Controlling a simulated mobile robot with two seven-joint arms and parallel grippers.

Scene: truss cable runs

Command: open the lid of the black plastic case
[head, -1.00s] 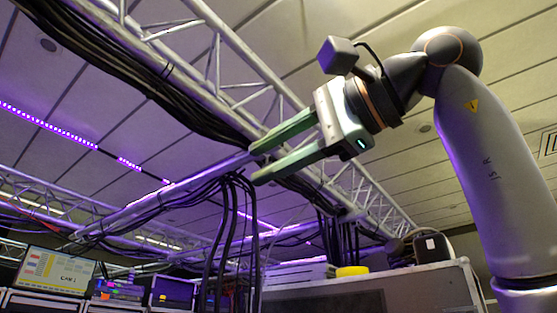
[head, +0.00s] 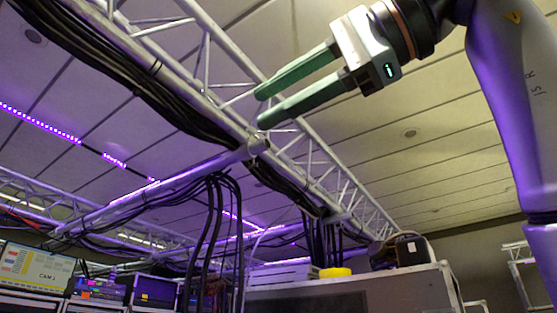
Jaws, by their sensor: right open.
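A small black case-like object (head: 411,250) with a pale mark on its front sits on top of a grey cabinet at the lower right. I cannot tell for sure that it is the black plastic case, and no lid can be made out. My right gripper (head: 259,108) is open and empty, its two green fingers pointing left. In the picture it is well above the black object, in front of the ceiling truss. My left gripper is not in view.
A metal truss (head: 205,75) with black cables (head: 130,80) crosses the upper picture near my right fingers. A yellow roll (head: 335,272) lies on the grey cabinet (head: 405,291). Hanging cables (head: 212,240) and a CAM monitor (head: 42,272) are at the lower left.

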